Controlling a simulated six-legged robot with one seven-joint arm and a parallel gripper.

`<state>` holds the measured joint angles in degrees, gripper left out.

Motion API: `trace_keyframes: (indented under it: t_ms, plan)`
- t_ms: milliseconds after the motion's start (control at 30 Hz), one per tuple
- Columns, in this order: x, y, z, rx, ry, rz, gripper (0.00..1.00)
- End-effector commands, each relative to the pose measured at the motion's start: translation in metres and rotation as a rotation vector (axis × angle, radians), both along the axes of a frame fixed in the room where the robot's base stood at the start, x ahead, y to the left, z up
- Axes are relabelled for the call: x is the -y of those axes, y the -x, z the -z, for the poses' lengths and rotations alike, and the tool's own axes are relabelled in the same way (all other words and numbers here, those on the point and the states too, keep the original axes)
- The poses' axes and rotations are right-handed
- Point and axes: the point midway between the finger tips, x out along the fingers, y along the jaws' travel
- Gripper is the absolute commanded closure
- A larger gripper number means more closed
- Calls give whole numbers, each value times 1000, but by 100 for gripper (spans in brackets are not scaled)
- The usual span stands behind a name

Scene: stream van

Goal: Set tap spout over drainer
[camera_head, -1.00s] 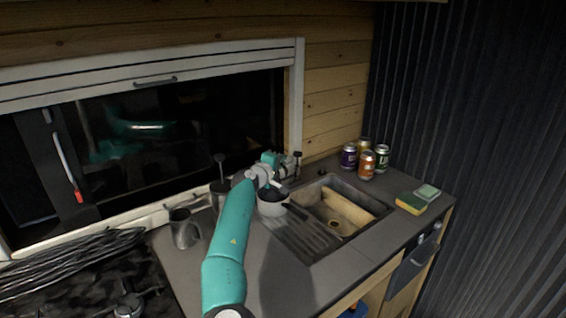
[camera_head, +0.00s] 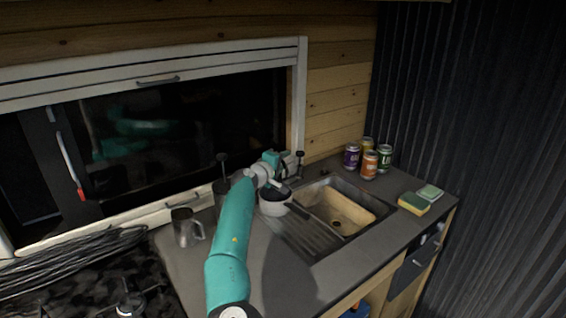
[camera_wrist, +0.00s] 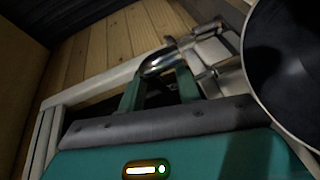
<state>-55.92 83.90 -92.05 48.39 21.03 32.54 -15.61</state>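The chrome tap spout (camera_wrist: 160,62) curves just past my fingertips in the wrist view. In the head view the tap is mostly hidden behind my gripper (camera_head: 282,172), at the window end of the sink. In the wrist view my gripper (camera_wrist: 157,82) shows two green fingers set apart, with the spout's bend at or just beyond their tips; contact is not clear. The ribbed drainer (camera_head: 300,236) lies left of the basin (camera_head: 338,206). A light pot with a dark inside (camera_head: 272,207) stands at the drainer's back left, below my gripper.
The pot's rim also fills the right of the wrist view (camera_wrist: 252,75). Several cans (camera_head: 369,165) stand behind the basin. Sponges (camera_head: 414,203) lie to its right. A metal mug (camera_head: 185,228) stands at the left. The front counter is clear.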

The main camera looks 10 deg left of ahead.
Motion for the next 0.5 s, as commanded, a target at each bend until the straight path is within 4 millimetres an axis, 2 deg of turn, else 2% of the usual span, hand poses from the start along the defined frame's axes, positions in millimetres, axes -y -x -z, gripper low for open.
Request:
trace_keyframes:
  t_ms: [167,500]
  plan:
    - [-5,9,-2,1,-1,-2,67]
    - [-24,55,-9,1,-1,-1,67]
